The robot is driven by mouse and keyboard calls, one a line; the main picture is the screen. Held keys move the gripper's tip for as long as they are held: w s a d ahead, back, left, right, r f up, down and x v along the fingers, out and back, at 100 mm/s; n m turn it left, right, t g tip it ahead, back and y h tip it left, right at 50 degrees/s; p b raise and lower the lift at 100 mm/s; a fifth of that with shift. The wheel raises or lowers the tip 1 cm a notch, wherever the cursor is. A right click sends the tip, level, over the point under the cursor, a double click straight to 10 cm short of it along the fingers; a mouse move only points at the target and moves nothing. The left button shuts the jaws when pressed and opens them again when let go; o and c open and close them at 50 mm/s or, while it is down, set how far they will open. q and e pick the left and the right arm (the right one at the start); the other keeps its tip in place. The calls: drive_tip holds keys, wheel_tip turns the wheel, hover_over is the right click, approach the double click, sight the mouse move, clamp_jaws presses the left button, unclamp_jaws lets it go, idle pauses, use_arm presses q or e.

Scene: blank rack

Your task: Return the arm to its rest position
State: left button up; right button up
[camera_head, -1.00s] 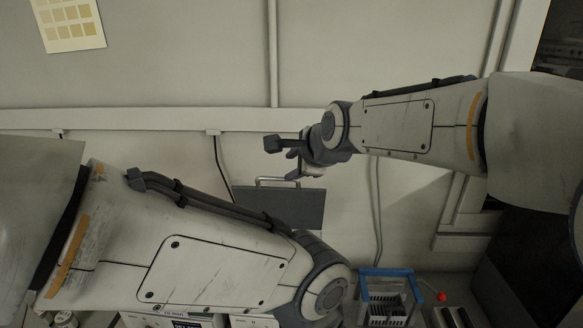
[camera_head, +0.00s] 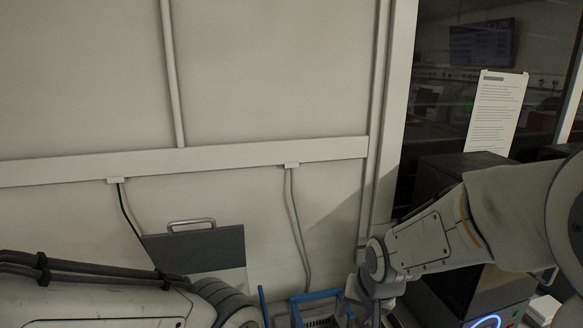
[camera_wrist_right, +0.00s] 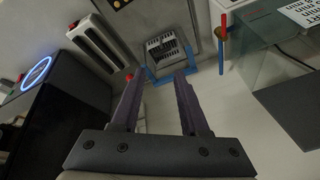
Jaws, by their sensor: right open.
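My right arm (camera_head: 430,240) comes in from the right side of the head view and bends down. Its gripper (camera_head: 362,308) is low in that view, beside the blue-framed rack, and partly cut off by the bottom edge. In the right wrist view the gripper (camera_wrist_right: 157,88) has its two fingers apart with nothing between them. My left arm (camera_head: 90,300) crosses the bottom left of the head view. Its gripper is outside the picture.
A blue-framed rack (camera_head: 318,296) stands below the wall; it also shows ahead of the fingers in the wrist view (camera_wrist_right: 163,48). A dark machine with a blue light ring (camera_wrist_right: 38,74) stands close by. A grey panel with a handle (camera_head: 200,250) stands by the wall.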

drive_tip(key=s+d+f+n+g, duration=0.2)
drive_tip(key=s+d+f+n, duration=0.15)
drive_tip(key=s+d, duration=0.35)
drive_tip(key=s+a+r+n+g, duration=0.1)
drive_tip(key=s+a+r+n, duration=0.1)
drive_tip(key=s+a, duration=0.5)
drive_tip(key=s+a+r+n+g+b, duration=0.1)
drive_tip(key=s+a+n, duration=0.4)
drive_tip(key=s+a, duration=0.2)
drive_tip(key=shift+s+a+r, duration=0.25)
drive_tip(key=shift+a+r, duration=0.1)
drive_tip(key=shift+a, duration=0.05)
